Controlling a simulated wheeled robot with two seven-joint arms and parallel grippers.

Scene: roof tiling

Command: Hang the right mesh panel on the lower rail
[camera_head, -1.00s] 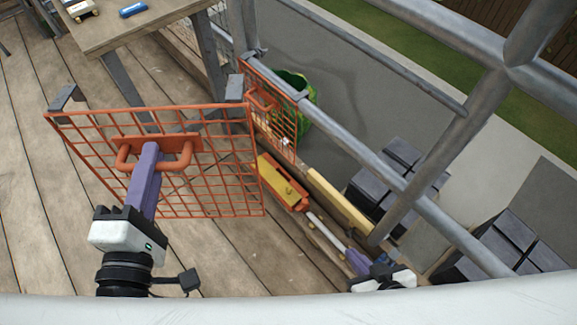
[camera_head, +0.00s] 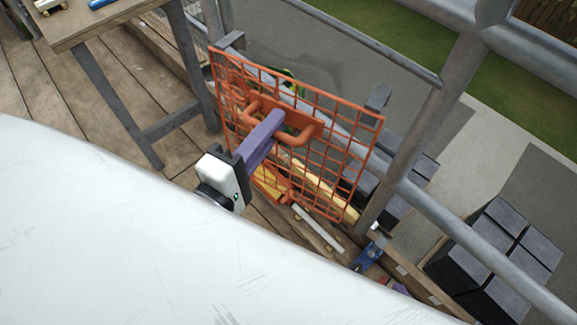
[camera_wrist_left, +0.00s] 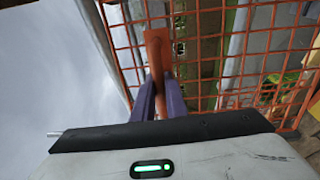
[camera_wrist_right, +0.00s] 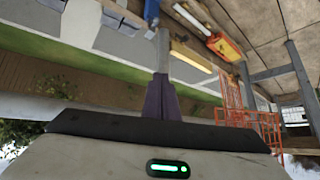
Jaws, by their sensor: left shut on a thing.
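My left gripper (camera_head: 262,132) is shut on the orange handle of an orange mesh panel (camera_head: 350,125). The panel is held up, tilted, in front of the guardrail, with grey hooks at its two upper corners. The grey lower rail (camera_head: 470,240) runs behind it; the right hook appears above the rail, and I cannot tell whether either hook touches it. The left wrist view shows the handle (camera_wrist_left: 157,50) between the fingers. The other mesh panel is largely hidden behind. My right gripper (camera_wrist_right: 163,98) looks shut; only a purple bit shows low in the head view.
A workbench (camera_head: 100,25) stands upper left. Dark block stacks (camera_head: 500,250) are outside the guardrail. A green bag is partly hidden behind the panel.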

